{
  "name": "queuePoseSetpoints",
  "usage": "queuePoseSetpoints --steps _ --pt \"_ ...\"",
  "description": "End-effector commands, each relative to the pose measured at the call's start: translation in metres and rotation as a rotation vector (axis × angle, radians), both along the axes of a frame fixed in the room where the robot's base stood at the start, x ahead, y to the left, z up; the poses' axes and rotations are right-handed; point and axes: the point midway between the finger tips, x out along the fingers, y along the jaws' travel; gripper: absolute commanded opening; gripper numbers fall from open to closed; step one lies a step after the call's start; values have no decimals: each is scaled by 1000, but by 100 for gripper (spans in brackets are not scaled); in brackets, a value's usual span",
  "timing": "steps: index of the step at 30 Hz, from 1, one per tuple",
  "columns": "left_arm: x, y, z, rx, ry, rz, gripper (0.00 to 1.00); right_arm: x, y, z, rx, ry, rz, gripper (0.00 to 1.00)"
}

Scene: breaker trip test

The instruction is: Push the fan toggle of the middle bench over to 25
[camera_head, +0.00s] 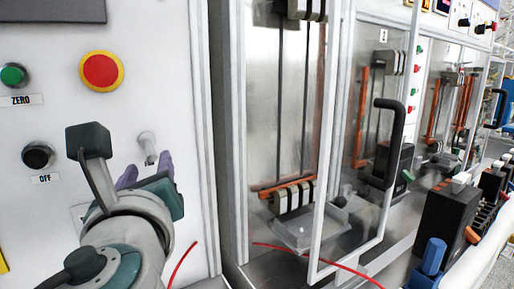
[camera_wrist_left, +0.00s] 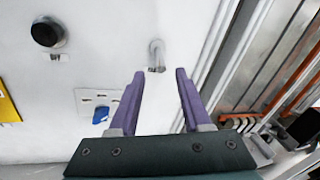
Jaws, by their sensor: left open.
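A pale grey toggle lever (camera_head: 147,144) stands out from the white panel, to the right of the black OFF button. A small label sits just under it, too small to read. The lever also shows in the left wrist view (camera_wrist_left: 155,50), straight ahead of the fingertips. My left gripper (camera_head: 146,170) is open, with its two purple fingers apart and nothing between them. In the left wrist view its fingertips (camera_wrist_left: 160,73) lie just below the lever on either side of its line; I cannot tell whether they touch the panel. My right gripper is out of view.
The panel also holds a red emergency button (camera_head: 101,71), a green ZERO button (camera_head: 13,75) and the black OFF button (camera_head: 38,156). A blue switch (camera_wrist_left: 101,114) sits on a plate lower left. To the right stands a glazed cabinet with a black handle (camera_head: 388,140).

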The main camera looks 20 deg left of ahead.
Motion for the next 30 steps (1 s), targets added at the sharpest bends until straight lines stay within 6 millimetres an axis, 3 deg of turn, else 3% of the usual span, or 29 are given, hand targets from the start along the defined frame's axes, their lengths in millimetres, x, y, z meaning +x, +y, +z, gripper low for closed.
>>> queuePoseSetpoints --steps 6,17,30 --pt "24 17 1 -2 -1 1 48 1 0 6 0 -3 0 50" --pt "29 21 -1 -4 0 0 48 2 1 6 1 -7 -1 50" --pt "29 21 -1 -4 1 1 0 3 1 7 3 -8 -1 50"
